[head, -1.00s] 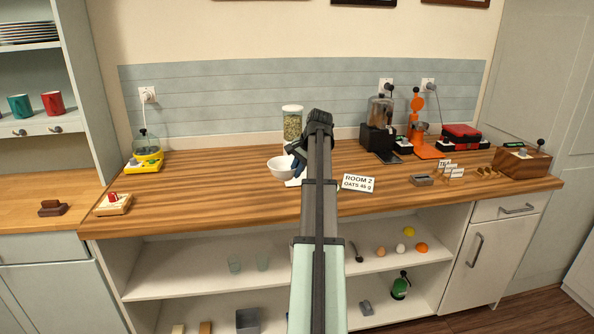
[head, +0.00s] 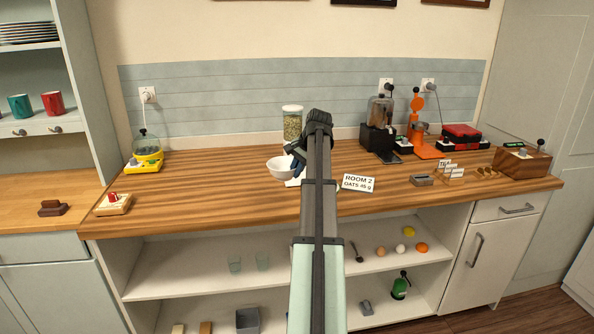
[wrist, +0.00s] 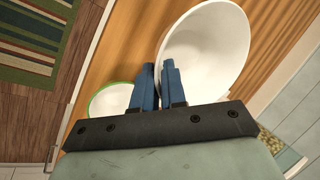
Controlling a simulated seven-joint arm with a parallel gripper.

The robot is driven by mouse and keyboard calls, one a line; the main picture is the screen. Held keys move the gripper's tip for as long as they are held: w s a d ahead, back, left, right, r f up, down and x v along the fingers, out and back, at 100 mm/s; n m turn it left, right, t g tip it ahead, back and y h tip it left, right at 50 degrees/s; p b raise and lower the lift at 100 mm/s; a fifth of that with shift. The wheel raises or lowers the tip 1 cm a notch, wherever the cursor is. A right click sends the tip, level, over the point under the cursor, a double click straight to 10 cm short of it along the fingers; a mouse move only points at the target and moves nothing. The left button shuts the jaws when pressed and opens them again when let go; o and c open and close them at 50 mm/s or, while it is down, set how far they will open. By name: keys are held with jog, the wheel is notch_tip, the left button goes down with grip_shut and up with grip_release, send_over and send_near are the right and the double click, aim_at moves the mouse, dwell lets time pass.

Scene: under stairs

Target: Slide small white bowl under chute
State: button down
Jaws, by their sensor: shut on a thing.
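The small white bowl (head: 281,168) stands on the wooden counter, just in front and left of the clear dispenser (head: 292,125) filled with oats. In the wrist view the bowl (wrist: 215,50) is large, and its near wall lies between the blue fingers. My gripper (wrist: 158,75) is shut on that wall; in the head view the gripper (head: 297,164) is at the bowl's right side, partly covered by my arm. The dispenser's chute cannot be made out. The bowl's inside looks empty.
A white round dish with a green rim (wrist: 110,100) lies beside the fingers in the wrist view; my arm hides it in the head view. A "ROOM 2 OATS 46 g" card (head: 358,183) stands right of my arm. The counter left of the bowl (head: 210,185) is clear.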

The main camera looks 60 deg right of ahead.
aim_at(287, 174)
jog(key=w+f, duration=0.1)
jog(key=w+a+f, duration=0.1)
jog(key=w, duration=0.1)
jog(key=shift+a+f, duration=0.1)
jog(key=shift+w+d+f, duration=0.25)
jog(key=shift+d+f, duration=0.2)
jog(key=shift+f, duration=0.05)
jog(key=d+m+g+h, duration=0.2)
jog(key=d+m+h, duration=0.2)
jog(key=d+m, duration=0.4)
jog(key=shift+s+f+m, duration=0.2)
jog(key=shift+f+m, duration=0.05)
jog(key=shift+m, duration=1.55)
jog(key=shift+f, duration=0.2)
jog(key=shift+f, duration=1.95)
jog(key=shift+w+d+f, duration=0.15)
jog(key=shift+w+d, duration=2.05)
jog(key=shift+d, duration=0.05)
